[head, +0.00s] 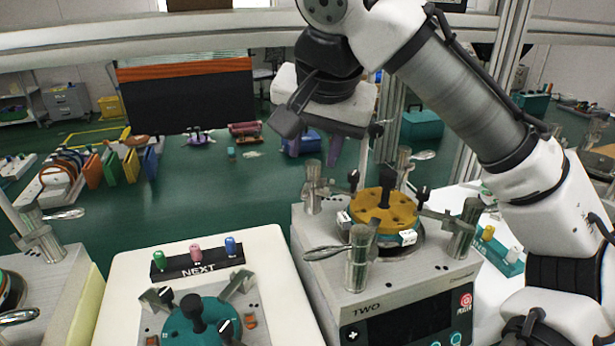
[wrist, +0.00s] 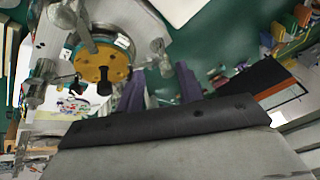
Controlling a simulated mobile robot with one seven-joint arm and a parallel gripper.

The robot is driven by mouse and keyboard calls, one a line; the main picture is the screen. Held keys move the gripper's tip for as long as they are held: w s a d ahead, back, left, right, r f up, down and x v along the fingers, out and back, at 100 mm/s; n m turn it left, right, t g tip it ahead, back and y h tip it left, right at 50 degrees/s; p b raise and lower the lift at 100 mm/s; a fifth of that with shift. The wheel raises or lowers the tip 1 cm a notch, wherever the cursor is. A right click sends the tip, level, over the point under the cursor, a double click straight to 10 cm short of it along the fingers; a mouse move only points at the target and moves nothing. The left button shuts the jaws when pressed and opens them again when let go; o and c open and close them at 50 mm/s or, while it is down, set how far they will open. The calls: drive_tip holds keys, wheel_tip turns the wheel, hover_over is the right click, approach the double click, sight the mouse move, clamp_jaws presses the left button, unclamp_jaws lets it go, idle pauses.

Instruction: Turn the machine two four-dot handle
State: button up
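Machine two (head: 352,310) is a grey box with "TWO" on its front. An ochre disc (head: 372,212) with a black knob sits on top, ringed by several steel posts. The front post (head: 358,258) carries a chrome lever (head: 325,252) pointing left; the back right post (head: 403,168) has another lever (head: 423,155). I cannot make out which handle has four dots. My gripper (head: 314,152) is above and behind the machine's back left post (head: 313,187), its purple fingers apart and empty. In the wrist view the gripper (wrist: 158,88) is beside the ochre disc (wrist: 103,66).
A white station marked "NEXT" (head: 255,262) stands left of machine two, with a teal fixture (head: 200,322) and coloured pegs. Another machine (head: 52,285) is at the far left. A rack of coloured plates (head: 112,165) stands on the green table (head: 130,215). My arm spans the right side.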

sight(307, 187)
drive_tip(key=p+x, duration=0.1)
drive_tip(key=x, duration=0.8)
clamp_jaws()
